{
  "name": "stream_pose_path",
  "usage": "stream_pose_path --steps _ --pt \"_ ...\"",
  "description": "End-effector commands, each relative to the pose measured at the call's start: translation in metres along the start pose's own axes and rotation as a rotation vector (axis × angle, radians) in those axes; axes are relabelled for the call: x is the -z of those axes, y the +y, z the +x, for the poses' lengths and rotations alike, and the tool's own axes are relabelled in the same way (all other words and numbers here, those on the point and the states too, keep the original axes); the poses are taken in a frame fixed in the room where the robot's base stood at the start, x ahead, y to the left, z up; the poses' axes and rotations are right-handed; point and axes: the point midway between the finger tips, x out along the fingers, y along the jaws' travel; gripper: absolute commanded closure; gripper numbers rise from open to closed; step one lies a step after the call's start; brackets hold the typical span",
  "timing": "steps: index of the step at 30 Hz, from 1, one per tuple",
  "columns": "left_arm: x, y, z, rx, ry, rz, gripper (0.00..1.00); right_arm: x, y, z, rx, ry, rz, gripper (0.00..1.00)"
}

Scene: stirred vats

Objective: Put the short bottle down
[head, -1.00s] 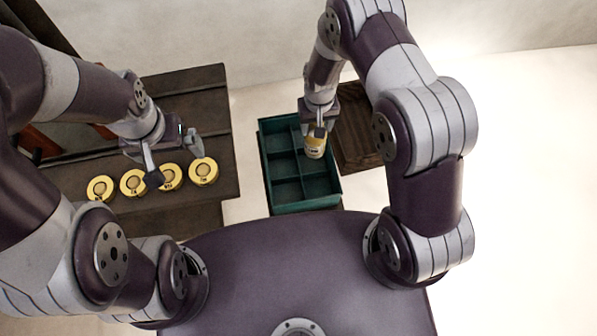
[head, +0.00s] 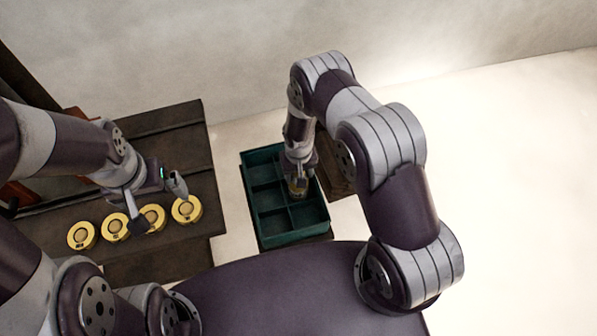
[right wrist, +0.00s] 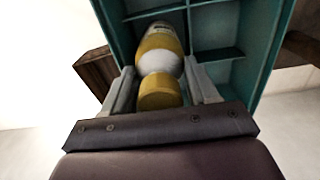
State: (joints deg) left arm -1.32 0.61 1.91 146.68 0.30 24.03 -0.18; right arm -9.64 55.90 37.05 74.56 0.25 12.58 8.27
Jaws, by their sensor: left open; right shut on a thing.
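The short bottle (right wrist: 160,60) has a yellow cap, a pale shoulder and a yellow body. My right gripper (head: 299,180) is shut on it, with one finger on each side in the right wrist view (right wrist: 163,88). The bottle (head: 299,188) is over or in a right-hand compartment of the teal divided crate (head: 293,239); how deep it sits I cannot tell. The crate's walls (right wrist: 262,45) surround it in the right wrist view. My left gripper (head: 158,205) is open, above the dark table beside the yellow round pieces.
Several yellow round pieces (head: 186,209) stand in a row on the dark wooden table (head: 180,150) at left. A brown wooden block or stand (head: 337,165) is just right of the crate. The other crate compartments look empty. Pale floor is clear at right.

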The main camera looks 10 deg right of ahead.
Motion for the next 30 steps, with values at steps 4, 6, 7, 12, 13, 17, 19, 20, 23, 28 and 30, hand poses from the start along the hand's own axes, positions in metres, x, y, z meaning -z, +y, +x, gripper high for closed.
stream_pose_path --steps 4,6,7,12,13,17,19,20,23,28,30 --pt "0.000 0.000 0.001 0.000 0.000 0.000 0.00 0.000 0.000 0.001 0.000 0.000 0.000 0.16" --pt "0.000 0.000 0.001 0.000 0.000 0.000 0.00 0.000 0.000 0.001 0.000 0.000 0.000 0.16" --pt "0.000 0.000 0.001 0.000 0.000 0.000 0.00 0.000 0.000 0.001 0.000 0.000 0.000 0.16" --pt "0.000 0.000 -0.003 0.000 0.000 0.000 0.00 0.000 0.000 -0.004 0.000 0.000 0.000 0.16" --pt "0.001 0.000 -0.004 0.000 0.000 0.000 0.00 0.000 0.000 -0.006 0.000 0.000 0.000 0.16" --pt "0.001 0.000 -0.007 0.000 0.000 0.000 0.00 0.001 0.000 -0.030 0.000 0.002 0.000 0.16" --pt "0.001 0.000 -0.009 0.000 0.000 0.000 0.00 0.002 0.000 -0.050 0.001 0.005 0.000 0.16" --pt "0.001 0.000 -0.010 0.000 0.000 0.000 0.00 0.001 0.000 -0.059 0.001 0.004 0.000 0.16" --pt "0.001 0.000 -0.012 0.000 0.000 0.000 0.00 0.001 0.000 -0.085 0.001 0.004 0.000 0.16" --pt "0.002 0.000 -0.015 0.000 0.000 0.000 0.00 0.001 0.000 -0.114 0.000 0.001 0.000 0.16" --pt "0.002 0.000 -0.015 0.000 0.000 0.000 0.00 0.000 0.001 -0.123 0.000 0.003 0.000 0.16"
